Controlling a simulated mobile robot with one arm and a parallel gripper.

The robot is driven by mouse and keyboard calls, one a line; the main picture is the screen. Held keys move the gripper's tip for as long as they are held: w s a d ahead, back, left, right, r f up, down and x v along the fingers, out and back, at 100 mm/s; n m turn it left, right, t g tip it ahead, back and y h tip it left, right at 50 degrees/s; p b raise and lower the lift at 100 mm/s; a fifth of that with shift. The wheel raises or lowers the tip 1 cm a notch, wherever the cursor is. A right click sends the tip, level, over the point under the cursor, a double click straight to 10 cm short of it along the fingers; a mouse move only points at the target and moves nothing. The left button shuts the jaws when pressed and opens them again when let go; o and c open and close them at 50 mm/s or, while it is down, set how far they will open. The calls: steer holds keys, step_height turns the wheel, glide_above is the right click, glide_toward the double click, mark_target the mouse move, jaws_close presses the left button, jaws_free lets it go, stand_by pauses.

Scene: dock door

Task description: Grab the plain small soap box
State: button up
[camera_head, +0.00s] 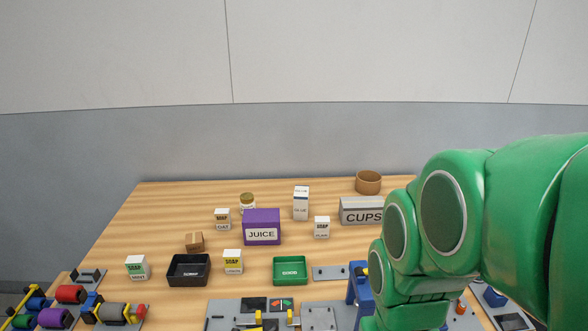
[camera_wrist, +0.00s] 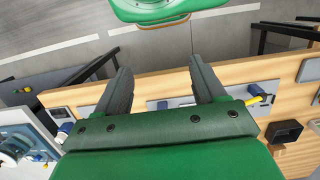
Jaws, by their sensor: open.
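The small white soap box whose label seems to read PLAIN (camera_head: 321,228) stands upright on the wooden table, right of the purple JUICE box and left of the grey CUPS box. Similar small soap boxes stand apart from it: one with green marking (camera_head: 137,267), one with yellow (camera_head: 233,262), and one further back (camera_head: 222,218). My gripper (camera_wrist: 162,82) is open in the wrist view, with nothing between its fingers, above the table's edge. In the head view my green arm fills the right side, and I cannot make out the fingers. I cannot make out the plain box in the wrist view.
The purple JUICE box (camera_head: 262,227), CUPS box (camera_head: 361,211), a tall white carton (camera_head: 301,203), a jar (camera_head: 247,203) and a round brown container (camera_head: 368,182) stand around it. A black tray (camera_head: 188,270) and a green tray (camera_head: 290,270) sit nearer. Fixtures line the front.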

steer(key=w+a+r+m+y, duration=0.15)
steer(key=w+a, duration=0.25)
steer(key=w, duration=0.5)
steer(key=w+a+r+m+y, duration=0.1)
steer(key=w+a+m+y, duration=0.2)
steer(key=w+a, duration=0.35)
steer(key=m+t+y, duration=0.2)
steer(key=m+y, duration=0.5)
steer(key=m, duration=0.4)
glide_above(317, 222)
steer(key=s+a, duration=0.2)
steer(key=s, duration=0.6)
step_height(317, 222, down, 8)
steer(key=w+d+f+m, duration=0.1)
steer(key=w+d+f, duration=0.2)
steer(key=w+d+f+m+t, duration=0.1)
steer(key=w+d+f+m, duration=0.1)
steer(key=w+d+f, duration=0.1)
steer(key=w+d+f+m+t+y, duration=0.1)
steer(key=w+d+f, duration=0.2)
steer(key=shift+f+m, duration=0.15)
steer(key=shift+m, duration=0.2)
steer(key=shift+x, duration=1.4)
steer(key=shift+s+x, duration=0.2)
steer(key=shift+x, duration=2.35)
steer(key=shift+d+f, duration=0.15)
steer(key=shift+f, duration=0.05)
steer(key=c, duration=1.2)
